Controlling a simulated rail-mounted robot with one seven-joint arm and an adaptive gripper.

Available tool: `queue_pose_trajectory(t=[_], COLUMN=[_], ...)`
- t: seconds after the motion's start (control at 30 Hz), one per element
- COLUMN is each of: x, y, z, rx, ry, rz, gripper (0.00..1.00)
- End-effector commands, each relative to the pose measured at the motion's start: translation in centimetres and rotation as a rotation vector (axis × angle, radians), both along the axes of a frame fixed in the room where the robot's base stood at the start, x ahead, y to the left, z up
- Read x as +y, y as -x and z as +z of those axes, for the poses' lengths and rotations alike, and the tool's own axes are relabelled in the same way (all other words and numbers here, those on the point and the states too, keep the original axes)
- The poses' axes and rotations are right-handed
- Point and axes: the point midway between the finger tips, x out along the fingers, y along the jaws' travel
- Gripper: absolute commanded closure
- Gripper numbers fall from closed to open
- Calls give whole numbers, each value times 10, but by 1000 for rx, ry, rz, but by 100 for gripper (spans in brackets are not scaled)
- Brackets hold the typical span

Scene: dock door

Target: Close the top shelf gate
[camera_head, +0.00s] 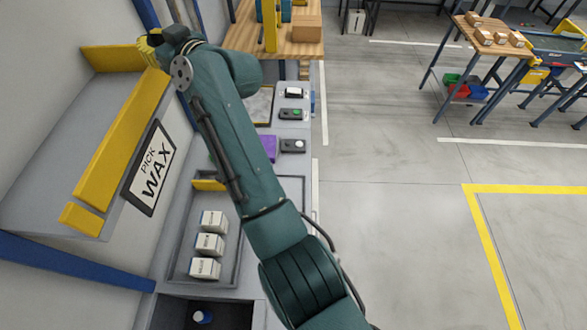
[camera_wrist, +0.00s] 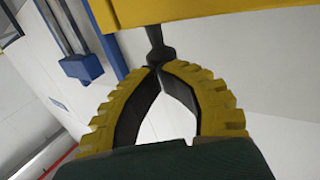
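The top shelf (camera_head: 60,150) is grey and stands at the left in the head view. A long yellow panel (camera_head: 125,140) runs along its front edge, and another yellow panel (camera_head: 115,58) crosses its far end. I cannot tell which is the gate. My gripper (camera_head: 150,42) is at the far end of the shelf, by the end of the far panel. In the wrist view, my gripper's fingertips (camera_wrist: 155,68) come together at a dark knob (camera_wrist: 159,52) on a stem from a yellow panel (camera_wrist: 190,10). They look shut on it; the exact contact is partly hidden.
A "PICK WAX" sign (camera_head: 151,168) hangs on the shelf front. Below are a tray (camera_head: 235,270) with white boxes (camera_head: 210,243) and a control box with a green button (camera_head: 292,114). A wooden table (camera_head: 240,40) stands beyond.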

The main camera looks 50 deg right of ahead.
Motion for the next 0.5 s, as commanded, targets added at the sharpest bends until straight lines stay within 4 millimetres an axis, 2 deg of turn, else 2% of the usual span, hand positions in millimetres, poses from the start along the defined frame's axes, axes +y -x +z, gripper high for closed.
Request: queue_pose_trajectory(t=[0.37, 0.5], x=[0, -1], y=[0, 6], z=[-3, -4], rx=[4, 3], ry=[-1, 0], rz=[0, 2], gripper=[100, 100])
